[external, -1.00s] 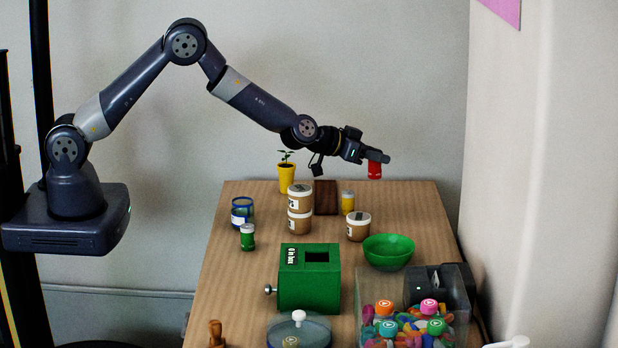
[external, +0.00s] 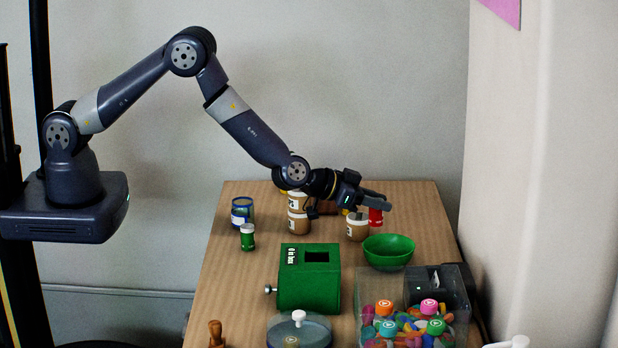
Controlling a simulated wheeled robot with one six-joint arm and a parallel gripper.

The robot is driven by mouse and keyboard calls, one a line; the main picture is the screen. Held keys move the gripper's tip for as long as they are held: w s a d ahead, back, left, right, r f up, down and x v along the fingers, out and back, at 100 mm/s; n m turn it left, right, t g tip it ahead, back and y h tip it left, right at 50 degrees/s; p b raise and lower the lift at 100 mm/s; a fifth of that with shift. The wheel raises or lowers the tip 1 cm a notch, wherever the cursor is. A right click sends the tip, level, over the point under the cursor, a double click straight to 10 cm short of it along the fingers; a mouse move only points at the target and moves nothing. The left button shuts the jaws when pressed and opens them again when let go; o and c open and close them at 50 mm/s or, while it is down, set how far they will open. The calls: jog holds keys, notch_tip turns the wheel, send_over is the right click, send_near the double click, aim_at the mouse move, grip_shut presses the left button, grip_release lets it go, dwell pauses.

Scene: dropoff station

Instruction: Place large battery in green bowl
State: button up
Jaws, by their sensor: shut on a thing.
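My gripper (external: 380,202) is shut on a red cylinder (external: 376,216), which looks like the large battery. The cylinder hangs upright from the fingers, above and slightly behind the green bowl (external: 389,256), near its far rim. The bowl stands upright on the right side of the table and looks empty. The gap between cylinder and bowl is hard to judge from this view.
A lidded tan cup (external: 357,231) stands just left of the bowl, and stacked cups (external: 299,224) stand farther left. A green box (external: 309,285), a clear bin (external: 410,328) of colourful pieces and a black device (external: 455,281) stand in front.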

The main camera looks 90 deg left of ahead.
aim_at(373, 224)
jog(key=shift+f, duration=1.65)
jog(key=shift+f, duration=0.25)
jog(key=o, duration=1.1)
jog(key=shift+c, duration=0.2)
jog(key=shift+r, duration=0.15)
jog(key=shift+r+p, duration=0.2)
jog(key=shift+p, duration=0.1)
jog(key=shift+s+d, duration=0.1)
jog(key=shift+s, duration=0.2)
jog(key=b+v, duration=0.2)
jog(key=v, duration=0.9)
jog(key=shift+s+r, duration=0.15)
jog(key=shift+s, duration=0.05)
